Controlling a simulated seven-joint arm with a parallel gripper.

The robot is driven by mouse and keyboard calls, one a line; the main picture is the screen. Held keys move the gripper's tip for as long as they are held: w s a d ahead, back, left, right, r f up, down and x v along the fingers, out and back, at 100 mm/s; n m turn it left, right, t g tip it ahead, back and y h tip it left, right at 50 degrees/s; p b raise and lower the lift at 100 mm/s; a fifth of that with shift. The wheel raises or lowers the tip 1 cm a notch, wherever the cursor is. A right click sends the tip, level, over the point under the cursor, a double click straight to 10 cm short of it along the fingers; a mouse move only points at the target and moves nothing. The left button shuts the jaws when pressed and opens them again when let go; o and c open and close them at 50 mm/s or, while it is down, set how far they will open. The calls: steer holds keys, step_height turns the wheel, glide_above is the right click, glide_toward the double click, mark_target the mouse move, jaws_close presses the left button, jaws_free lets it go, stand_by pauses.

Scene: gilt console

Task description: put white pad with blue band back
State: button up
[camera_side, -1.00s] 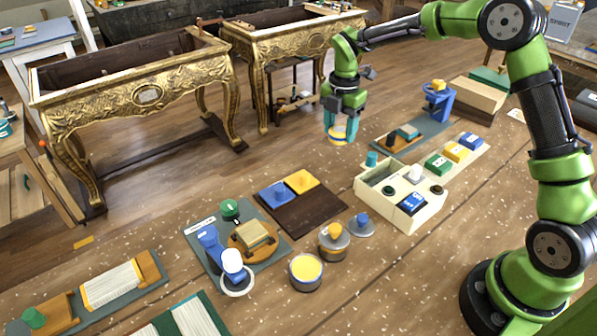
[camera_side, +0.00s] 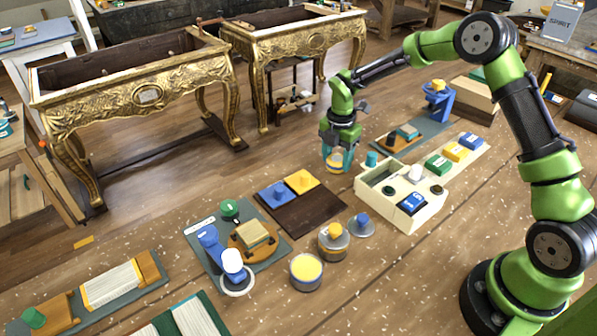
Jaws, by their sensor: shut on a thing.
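My gripper (camera_side: 338,155) is shut on a small round pad (camera_side: 335,164), pale with yellowish and blue tones, held between the teal fingertips. The fingers cover part of it, so its band does not show clearly. It hangs in the air in the middle of the view, up and left of the cream box (camera_side: 428,212). That box has an open compartment at its left end, and a white knob, dark round pieces and a blue block on it.
A dark brown board (camera_side: 312,215) carries a blue and a yellow square. A tin with yellow contents (camera_side: 306,270), a knobbed jar (camera_side: 333,243) and a blue-knobbed lid (camera_side: 362,224) stand in front. A green, yellow and blue block row (camera_side: 456,152) lies right. Gilt consoles (camera_side: 140,100) stand behind.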

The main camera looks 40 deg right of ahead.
mark_target(337, 158)
steer(key=o, duration=0.9)
steer(key=s+a+r+m+t, duration=0.1)
steer(key=s+r+m, duration=0.2)
steer(key=r, duration=0.7)
steer(key=s+a+r+m+t, duration=0.1)
steer(key=s+a+r+m, duration=0.15)
steer(key=r, duration=0.75)
steer(key=s+r+m+t, duration=0.1)
steer(key=s+m, duration=0.5)
steer(key=s+a+r+m+t+y, duration=0.1)
steer(key=s+m+t, duration=0.1)
steer(key=s+m, duration=0.5)
steer(key=s+a+r+m+t+y, duration=0.1)
steer(key=s+m+t, duration=0.1)
steer(key=s+m, duration=0.4)
steer(key=shift+s+a+r, duration=0.15)
steer(key=shift+s, duration=0.45)
